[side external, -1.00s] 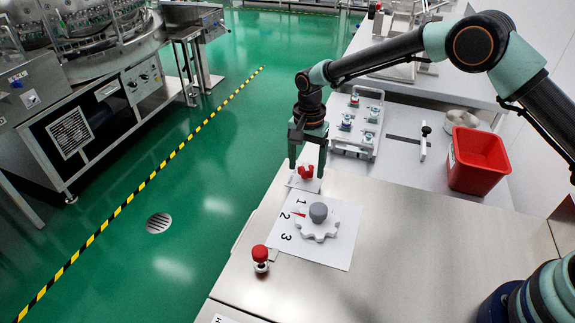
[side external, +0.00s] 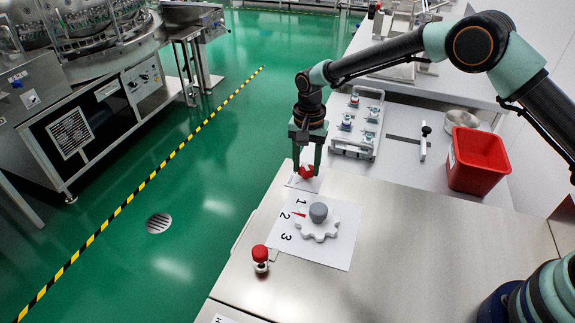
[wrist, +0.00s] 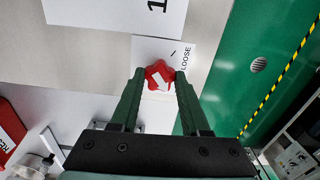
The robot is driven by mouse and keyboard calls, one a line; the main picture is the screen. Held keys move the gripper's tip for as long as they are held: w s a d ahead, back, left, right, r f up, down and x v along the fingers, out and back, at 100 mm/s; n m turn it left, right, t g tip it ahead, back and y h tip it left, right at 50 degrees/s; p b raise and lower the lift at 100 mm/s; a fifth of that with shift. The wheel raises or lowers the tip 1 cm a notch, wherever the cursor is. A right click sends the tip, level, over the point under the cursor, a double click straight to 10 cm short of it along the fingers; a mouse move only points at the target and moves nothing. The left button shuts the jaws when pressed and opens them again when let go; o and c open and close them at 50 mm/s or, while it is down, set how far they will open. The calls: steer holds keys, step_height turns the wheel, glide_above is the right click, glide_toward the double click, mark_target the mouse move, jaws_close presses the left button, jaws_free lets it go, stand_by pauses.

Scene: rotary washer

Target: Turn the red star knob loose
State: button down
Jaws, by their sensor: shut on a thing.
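The red star knob (side external: 306,172) sits on a small white card at the far left corner of the metal worktop. My gripper (side external: 306,167) points down at it with its fingers closed on the knob's sides. In the wrist view the knob (wrist: 159,75) shows between the two fingertips (wrist: 158,84), with a white mark on its top. The card (wrist: 180,55) reads "LOOSE" beside the knob.
A white sheet (side external: 338,254) numbered 1, 2, 3 holds a white scalloped dial (side external: 318,227) with a grey hub, close in front of the knob. A red push button (side external: 260,254) stands at the worktop's left edge. A red bin (side external: 478,162) is at the right.

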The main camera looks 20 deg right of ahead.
steer(key=n, duration=1)
steer(key=shift+n, duration=0.4)
steer(key=n, duration=0.5)
steer(key=shift+d, duration=0.1)
steer(key=shift+n, duration=2.4)
steer(key=shift+r, duration=0.1)
steer(key=shift+c, duration=1.9)
jaws_free()
